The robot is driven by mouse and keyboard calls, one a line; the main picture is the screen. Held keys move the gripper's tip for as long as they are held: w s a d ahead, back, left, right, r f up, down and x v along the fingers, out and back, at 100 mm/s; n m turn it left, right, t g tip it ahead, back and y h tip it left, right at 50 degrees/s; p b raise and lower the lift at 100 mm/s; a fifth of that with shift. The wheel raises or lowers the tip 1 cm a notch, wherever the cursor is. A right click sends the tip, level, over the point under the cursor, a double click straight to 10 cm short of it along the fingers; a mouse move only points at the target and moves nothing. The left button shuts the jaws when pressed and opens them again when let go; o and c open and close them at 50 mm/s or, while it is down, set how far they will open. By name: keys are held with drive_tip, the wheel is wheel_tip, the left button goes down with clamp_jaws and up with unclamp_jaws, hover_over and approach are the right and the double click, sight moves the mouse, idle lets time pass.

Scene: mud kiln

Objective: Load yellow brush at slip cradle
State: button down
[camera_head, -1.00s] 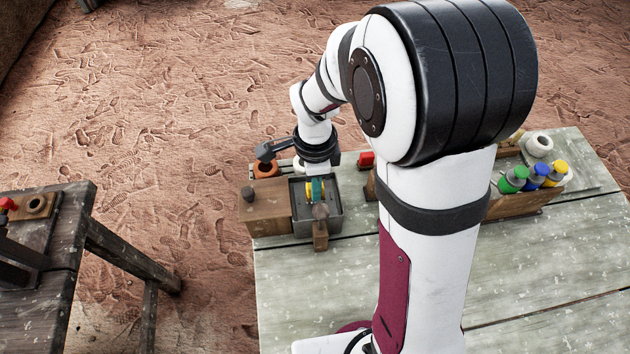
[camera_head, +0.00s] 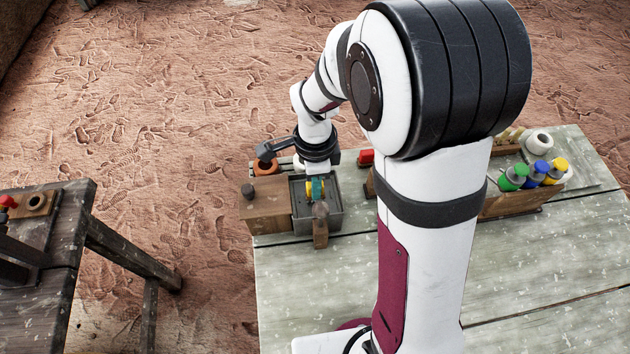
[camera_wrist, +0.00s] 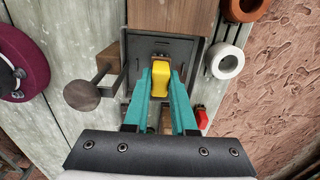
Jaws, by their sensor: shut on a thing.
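The yellow brush (camera_wrist: 160,78) is between the two teal fingers of my gripper (camera_wrist: 160,92) in the wrist view. My gripper is shut on it. In the head view, my gripper (camera_head: 317,187) points down into a grey metal box, which I take to be the slip cradle (camera_head: 337,216); a bit of yellow shows beside the fingers. The cradle's grey plate (camera_wrist: 138,50) lies behind the brush in the wrist view. The brush's lower end is hidden, so I cannot tell whether it touches the cradle.
A wooden block (camera_head: 268,206) adjoins the box on the left, and a round-headed wooden post (camera_head: 320,228) stands at its front. A red object (camera_head: 366,158) is close by. A rack of green, blue and yellow-topped bottles (camera_head: 510,206) stands right. The front tabletop is clear.

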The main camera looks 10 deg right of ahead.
drive_tip(key=shift+r, duration=3.45)
